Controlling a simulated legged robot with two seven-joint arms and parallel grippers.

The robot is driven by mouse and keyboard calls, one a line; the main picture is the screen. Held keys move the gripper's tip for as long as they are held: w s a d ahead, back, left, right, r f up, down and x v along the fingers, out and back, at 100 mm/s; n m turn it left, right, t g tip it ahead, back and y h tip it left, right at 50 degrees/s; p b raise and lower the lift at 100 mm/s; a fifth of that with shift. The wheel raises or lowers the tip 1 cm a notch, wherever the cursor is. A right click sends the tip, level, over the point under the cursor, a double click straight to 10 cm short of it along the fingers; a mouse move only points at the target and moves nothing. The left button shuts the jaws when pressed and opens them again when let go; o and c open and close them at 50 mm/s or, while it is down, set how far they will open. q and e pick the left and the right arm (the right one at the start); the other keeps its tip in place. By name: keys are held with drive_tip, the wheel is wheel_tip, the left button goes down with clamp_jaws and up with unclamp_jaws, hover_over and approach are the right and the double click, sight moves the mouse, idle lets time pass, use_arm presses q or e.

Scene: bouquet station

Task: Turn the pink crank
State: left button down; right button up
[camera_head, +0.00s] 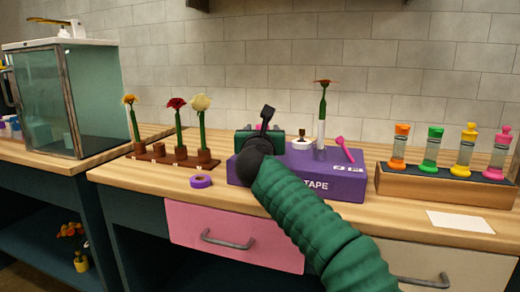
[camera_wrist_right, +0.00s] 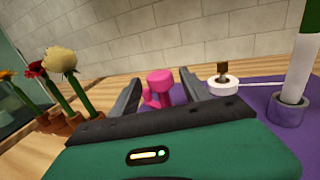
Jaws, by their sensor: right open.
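My right gripper (camera_head: 267,115) is over the left part of the purple tape station (camera_head: 325,186) and hides some of it. In the right wrist view, its jaws (camera_wrist_right: 160,77) are open around a pink knob-like part (camera_wrist_right: 157,90), one finger on each side. Contact cannot be told. In the head view only a bit of this pink part (camera_head: 258,127) shows behind the gripper. A second pink piece, a lever with a round end (camera_head: 342,142), stands tilted on the station's right side. Which pink piece is the crank is not certain. My left gripper is not in view.
A white tape roll (camera_wrist_right: 222,86) and a flower stem in a grey holder (camera_wrist_right: 289,110) stand right of the jaws. A wooden rack (camera_head: 160,160) with several flowers is at left, a loose purple roll (camera_head: 201,181) in front. A bottle rack (camera_head: 440,188) stands right.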

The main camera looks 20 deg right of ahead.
drive_tip(key=v, duration=1.2)
drive_tip(key=shift+s+a, duration=0.1)
